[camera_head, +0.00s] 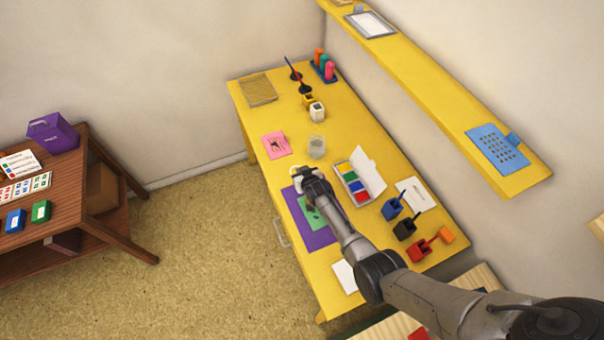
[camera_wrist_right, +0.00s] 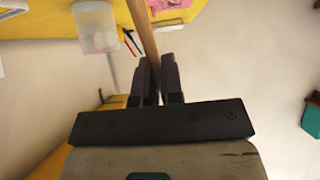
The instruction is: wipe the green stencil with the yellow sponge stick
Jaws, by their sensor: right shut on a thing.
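The green stencil (camera_head: 309,217) lies on a purple mat (camera_head: 318,239) on the yellow table; my right arm covers part of it. My right gripper (camera_head: 305,180) is low over the table near the far end of the mat. In the right wrist view the right gripper (camera_wrist_right: 159,82) is shut on a tan stick (camera_wrist_right: 147,42), which appears to be the sponge stick's handle. The stick runs up out of that view, and its sponge end cannot be made out. My left gripper is not in view.
A paint box (camera_head: 355,189) with an open lid lies right of the gripper. Blue (camera_head: 391,209), black (camera_head: 404,229) and red (camera_head: 418,250) inkpots line the right side. A white card (camera_head: 345,276) lies nearer.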

